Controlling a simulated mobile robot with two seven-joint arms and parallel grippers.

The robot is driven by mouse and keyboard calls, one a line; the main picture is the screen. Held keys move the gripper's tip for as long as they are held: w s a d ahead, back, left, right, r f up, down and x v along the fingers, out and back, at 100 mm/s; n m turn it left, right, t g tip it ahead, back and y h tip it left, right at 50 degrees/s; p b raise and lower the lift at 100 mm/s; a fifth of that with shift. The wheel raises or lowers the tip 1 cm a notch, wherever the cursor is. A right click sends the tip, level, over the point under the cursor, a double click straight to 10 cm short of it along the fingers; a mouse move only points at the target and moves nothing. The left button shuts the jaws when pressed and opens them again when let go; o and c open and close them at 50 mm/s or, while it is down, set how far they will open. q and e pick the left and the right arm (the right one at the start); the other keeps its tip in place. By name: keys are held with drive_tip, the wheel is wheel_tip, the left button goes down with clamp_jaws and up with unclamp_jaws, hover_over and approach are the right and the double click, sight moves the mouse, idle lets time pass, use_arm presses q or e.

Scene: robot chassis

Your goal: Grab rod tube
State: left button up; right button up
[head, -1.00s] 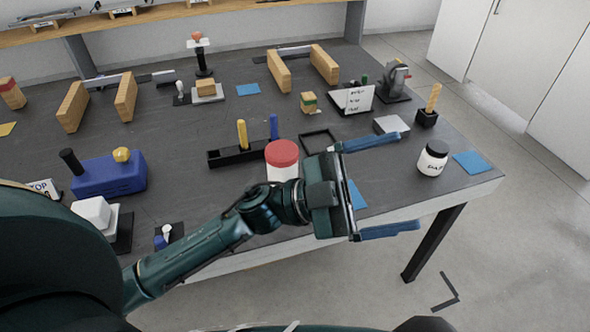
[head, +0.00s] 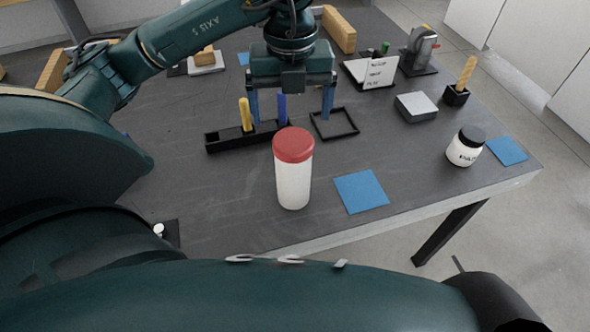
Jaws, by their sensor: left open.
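A white tube with a red lid (head: 293,180) stands upright near the front of the dark table. Behind it to the left, a black rack (head: 225,141) holds an upright yellow rod (head: 245,115) and an upright blue rod (head: 282,109). My left gripper (head: 291,115) is open and points down behind the tube, above the table. Its blue fingers show on either side of the blue rod in the picture. I cannot tell its exact height over the rack. It holds nothing. My right gripper is out of view.
A black square frame (head: 334,123) lies right of the rack. A blue square (head: 361,191) lies right of the tube. A grey box (head: 416,107), a white jar with a black lid (head: 466,147) and a small black block holder (head: 456,95) stand further right. The table's front edge is close to the tube.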

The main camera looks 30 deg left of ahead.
sight(292, 136)
use_arm(q)
wheel_tip(292, 136, down, 5)
drive_tip(key=shift+r, duration=0.15)
drive_tip(key=shift+s+d+f+p, duration=0.1)
drive_tip(key=shift+f, duration=0.8)
drive_tip(key=shift+s+d+f+p, duration=0.15)
drive_tip(key=shift+f, duration=0.7)
drive_tip(key=shift+s+d+f+p, duration=0.1)
drive_tip(key=shift+f, duration=0.8)
drive_tip(key=shift+c, duration=0.4)
drive_tip(key=shift+r, duration=0.1)
drive_tip(key=c, duration=1.4)
drive_tip(key=shift+c, duration=0.2)
